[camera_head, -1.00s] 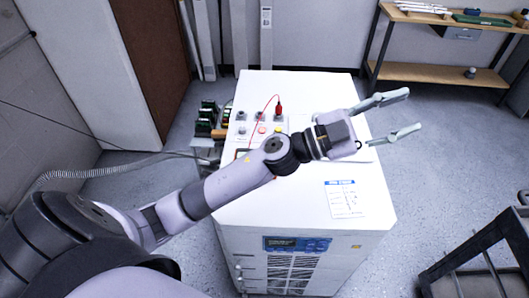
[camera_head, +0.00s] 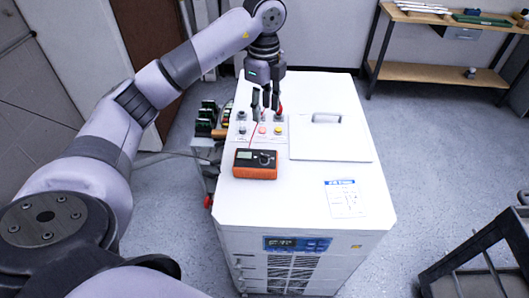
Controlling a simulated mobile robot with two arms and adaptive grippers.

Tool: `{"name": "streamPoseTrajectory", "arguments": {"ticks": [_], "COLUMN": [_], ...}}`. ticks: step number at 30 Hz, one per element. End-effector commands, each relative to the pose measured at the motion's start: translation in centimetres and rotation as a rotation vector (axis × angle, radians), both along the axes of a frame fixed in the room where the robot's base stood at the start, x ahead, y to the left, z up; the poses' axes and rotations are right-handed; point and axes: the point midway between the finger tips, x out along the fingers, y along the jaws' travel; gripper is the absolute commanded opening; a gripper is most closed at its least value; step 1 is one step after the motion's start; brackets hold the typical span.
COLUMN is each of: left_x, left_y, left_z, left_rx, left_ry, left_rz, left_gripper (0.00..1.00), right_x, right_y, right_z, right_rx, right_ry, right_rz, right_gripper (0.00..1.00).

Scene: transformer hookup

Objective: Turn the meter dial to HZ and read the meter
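The orange meter (camera_head: 255,172) lies on the white cabinet top (camera_head: 290,190), near its left edge. Its small display and dark dial face up; the dial's setting and the reading are too small to make out. My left gripper (camera_head: 265,106) points down beyond the meter, over the row of terminals. Its dark fingers look apart, with a gap between them, and I see nothing held. A red plug (camera_head: 280,109) stands close to the right finger; I cannot tell whether they touch. My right gripper is out of view.
Terminals and buttons (camera_head: 262,130) line the cabinet's far left. A flat lid with a handle (camera_head: 327,118) is to their right, and a printed label sheet (camera_head: 345,198) lies nearer. Dark blocks (camera_head: 207,118) sit left of the cabinet. A workbench (camera_head: 440,75) stands back right.

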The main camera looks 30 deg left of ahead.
Motion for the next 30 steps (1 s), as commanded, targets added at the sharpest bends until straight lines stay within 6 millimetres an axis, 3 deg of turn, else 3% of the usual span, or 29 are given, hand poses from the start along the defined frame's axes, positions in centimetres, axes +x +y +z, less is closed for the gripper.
{"name": "streamPoseTrajectory", "arguments": {"ticks": [21,30], "left_x": [-0.2,0.0], "left_y": [-0.2,-0.2], "left_z": [-14.1,-16.8], "left_rx": [-0.005,-0.006], "left_ry": [0.005,0.0], "left_rz": [-0.007,-0.007], "left_gripper": [0.4,0.4], "right_x": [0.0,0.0], "right_y": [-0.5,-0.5], "right_z": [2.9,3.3], "right_rx": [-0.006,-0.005], "right_ry": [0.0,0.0], "right_rz": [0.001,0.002], "right_gripper": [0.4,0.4]}}
